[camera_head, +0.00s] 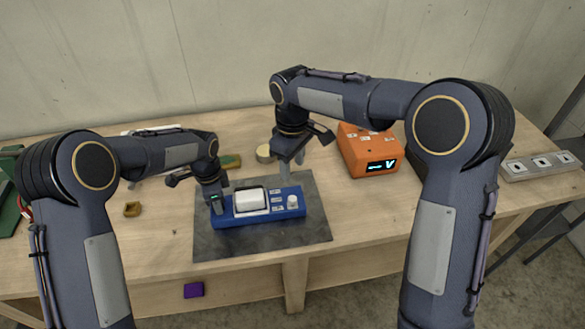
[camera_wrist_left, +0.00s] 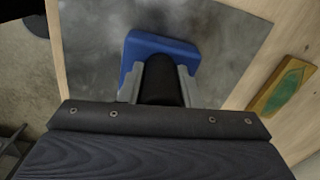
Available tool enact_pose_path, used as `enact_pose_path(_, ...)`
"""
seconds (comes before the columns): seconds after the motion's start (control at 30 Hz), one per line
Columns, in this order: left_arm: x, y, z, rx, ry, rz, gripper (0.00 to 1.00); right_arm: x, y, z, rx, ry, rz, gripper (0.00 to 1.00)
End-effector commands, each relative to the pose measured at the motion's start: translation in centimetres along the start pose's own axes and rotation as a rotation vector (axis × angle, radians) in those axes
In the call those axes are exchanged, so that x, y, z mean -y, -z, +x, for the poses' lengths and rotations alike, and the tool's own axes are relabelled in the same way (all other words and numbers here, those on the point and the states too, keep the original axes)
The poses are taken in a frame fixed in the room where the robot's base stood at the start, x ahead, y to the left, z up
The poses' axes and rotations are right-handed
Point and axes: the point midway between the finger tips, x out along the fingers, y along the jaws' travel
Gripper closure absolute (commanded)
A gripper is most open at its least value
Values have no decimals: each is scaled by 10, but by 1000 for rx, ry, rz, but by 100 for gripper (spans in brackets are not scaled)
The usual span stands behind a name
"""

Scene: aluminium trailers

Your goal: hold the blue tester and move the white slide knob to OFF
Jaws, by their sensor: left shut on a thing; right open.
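The blue tester (camera_head: 258,218) lies on a dark grey mat on the table, with a white block-like part (camera_head: 250,200) on top. The white slide knob (camera_head: 292,202) stands near its right end, beside small white labels too small to read. My left gripper (camera_head: 216,208) is shut on the tester's left end. In the left wrist view its fingers (camera_wrist_left: 158,85) sit against the blue tester (camera_wrist_left: 160,46). My right gripper (camera_head: 290,168) is open and empty, pointing down behind the tester's right part, close to the knob; the exact gap is unclear.
An orange box with a lit display (camera_head: 368,152) stands at the back right. A grey panel with several switches (camera_head: 540,165) is further right. A small round tin (camera_head: 265,154) and a brown piece (camera_head: 132,209) lie nearby. The dark mat (camera_head: 315,235) is bare in front.

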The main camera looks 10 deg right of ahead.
Motion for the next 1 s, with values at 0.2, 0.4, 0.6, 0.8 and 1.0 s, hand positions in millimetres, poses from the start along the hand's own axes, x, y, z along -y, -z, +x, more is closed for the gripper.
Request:
enact_pose_path(0.2, 0, 1, 0, -2, 0, 0, 99, 0, 0, 0, 0, 0, 0, 55)
enact_pose_path(0.4, 0, 1, 0, -1, 0, 0, 50, 0, 0, 0, 0, 0, 0, 55)
enact_pose_path(0.6, 0, 0, 0, -1, 0, 0, 44, 0, 0, 0, 0, 0, 0, 55)
enact_pose_path(0.8, 0, 0, -6, -1, 2, 0, 44, 0, 0, 0, 0, 0, 0, 55)
enact_pose_path(1.0, 1, 1, -39, -3, 5, 0, 44, 0, 0, 0, 0, 0, 0, 55)
